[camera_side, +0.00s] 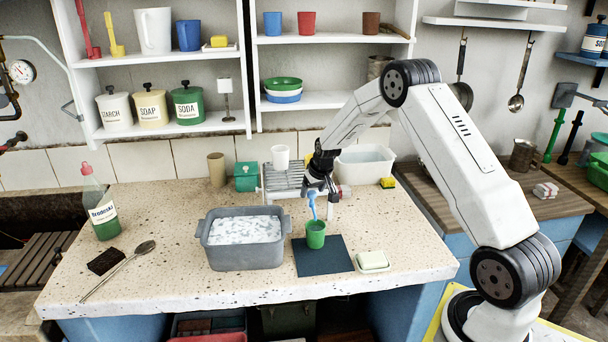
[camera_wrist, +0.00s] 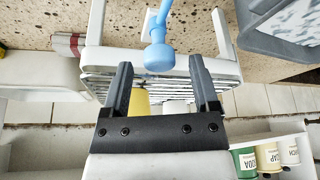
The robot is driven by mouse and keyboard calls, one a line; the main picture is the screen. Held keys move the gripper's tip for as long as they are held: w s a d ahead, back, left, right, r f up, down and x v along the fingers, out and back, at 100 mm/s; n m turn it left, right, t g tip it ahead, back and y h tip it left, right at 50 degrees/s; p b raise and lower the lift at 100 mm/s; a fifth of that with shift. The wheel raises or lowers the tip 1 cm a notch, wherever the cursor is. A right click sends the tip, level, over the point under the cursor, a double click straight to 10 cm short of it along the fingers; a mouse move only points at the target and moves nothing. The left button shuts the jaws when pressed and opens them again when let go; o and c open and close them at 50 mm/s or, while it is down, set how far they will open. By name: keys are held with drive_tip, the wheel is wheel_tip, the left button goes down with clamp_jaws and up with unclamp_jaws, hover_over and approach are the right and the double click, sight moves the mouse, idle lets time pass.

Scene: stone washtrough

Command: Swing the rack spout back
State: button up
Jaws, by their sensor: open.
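The blue spout (camera_side: 312,203) hangs at the front of the wire rack (camera_side: 280,183), above a green cup (camera_side: 316,236). In the wrist view the spout (camera_wrist: 158,58) has a rounded blue end and a thin arm running up out of the picture. My gripper (camera_side: 325,187) is at the rack's right front, close to the spout. In the wrist view my gripper (camera_wrist: 160,78) is open, with its fingers apart. The spout's rounded end shows between and just beyond the fingertips. No grip on it is visible. The rack (camera_wrist: 226,72) with its white frame lies behind the fingers.
The green cup stands on a dark mat (camera_side: 325,263), with a soap dish (camera_side: 372,262) to the right. A grey basin of suds (camera_side: 245,255) stands left of the mat. A white tub (camera_side: 365,165) is behind my gripper. The counter's left front has a spoon (camera_side: 120,268) and a dark block.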

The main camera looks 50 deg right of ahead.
drive_tip(key=shift+w+f, duration=0.15)
drive_tip(key=shift+f, duration=0.2)
clamp_jaws()
